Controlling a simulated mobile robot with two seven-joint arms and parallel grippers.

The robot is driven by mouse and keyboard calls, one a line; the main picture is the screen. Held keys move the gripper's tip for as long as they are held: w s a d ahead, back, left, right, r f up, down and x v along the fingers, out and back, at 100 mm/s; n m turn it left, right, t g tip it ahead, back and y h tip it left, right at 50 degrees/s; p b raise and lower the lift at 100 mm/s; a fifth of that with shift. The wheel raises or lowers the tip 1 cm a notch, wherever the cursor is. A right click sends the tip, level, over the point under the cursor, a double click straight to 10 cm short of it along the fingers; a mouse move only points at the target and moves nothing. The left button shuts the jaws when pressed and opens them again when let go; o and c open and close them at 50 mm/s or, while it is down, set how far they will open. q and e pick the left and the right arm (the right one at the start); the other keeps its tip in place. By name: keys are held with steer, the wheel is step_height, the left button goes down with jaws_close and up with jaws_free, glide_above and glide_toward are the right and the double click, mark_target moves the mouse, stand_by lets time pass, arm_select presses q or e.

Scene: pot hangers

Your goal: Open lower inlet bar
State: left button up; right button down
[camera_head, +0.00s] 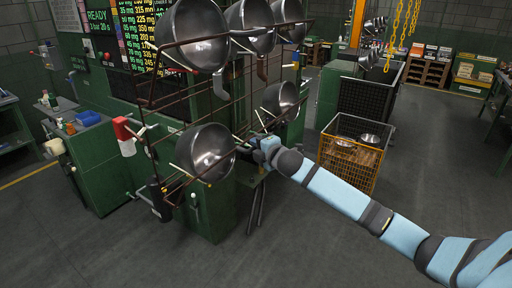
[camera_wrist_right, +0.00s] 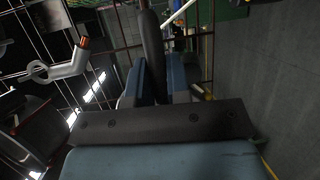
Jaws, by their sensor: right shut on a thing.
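A brown tube rack (camera_head: 150,92) carries metal pots, with a lower front pot (camera_head: 207,152) and a smaller lower pot (camera_head: 280,98) behind it. A pale lower inlet bar (camera_head: 258,118) shows in short pieces by these pots; the front pot hides its middle. My right gripper (camera_head: 262,146) is at the rack's lower right, just right of the front pot, shut on the bar. The held part is hidden in the head view. The right wrist view shows the blue and dark fingers (camera_wrist_right: 160,78) close up, with a pale rod beyond them. My left gripper is not in view.
Upper pots (camera_head: 190,32) hang above my gripper. A green machine cabinet (camera_head: 212,215) stands below and behind the rack. A yellow-fronted mesh cart (camera_head: 348,160) stands to the right. The floor in front is clear.

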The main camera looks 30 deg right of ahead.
arm_select(q)
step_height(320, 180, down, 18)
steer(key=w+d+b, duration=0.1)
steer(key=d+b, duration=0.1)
steer(key=b, duration=2.2)
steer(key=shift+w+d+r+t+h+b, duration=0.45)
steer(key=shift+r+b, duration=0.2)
steer(key=shift+b, duration=0.65)
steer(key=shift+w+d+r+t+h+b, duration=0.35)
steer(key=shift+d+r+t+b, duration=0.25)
steer(key=shift+b, duration=0.65)
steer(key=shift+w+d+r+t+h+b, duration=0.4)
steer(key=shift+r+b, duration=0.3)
steer(key=shift+b, duration=0.6)
arm_select(e)
steer(key=s+d+f+m+t+h, duration=0.1)
steer(key=s+f+m+t, duration=0.1)
steer(key=f, duration=0.5)
steer(key=s+d+f+m+t+h, duration=0.1)
steer(key=s+f+m+t+h, duration=0.1)
steer(key=f+t, duration=0.5)
steer(key=shift+s+f+m+t+h, duration=0.3)
steer(key=shift+s+f+m, duration=0.4)
steer(key=shift+m, duration=0.5)
steer(key=shift+w, duration=0.1)
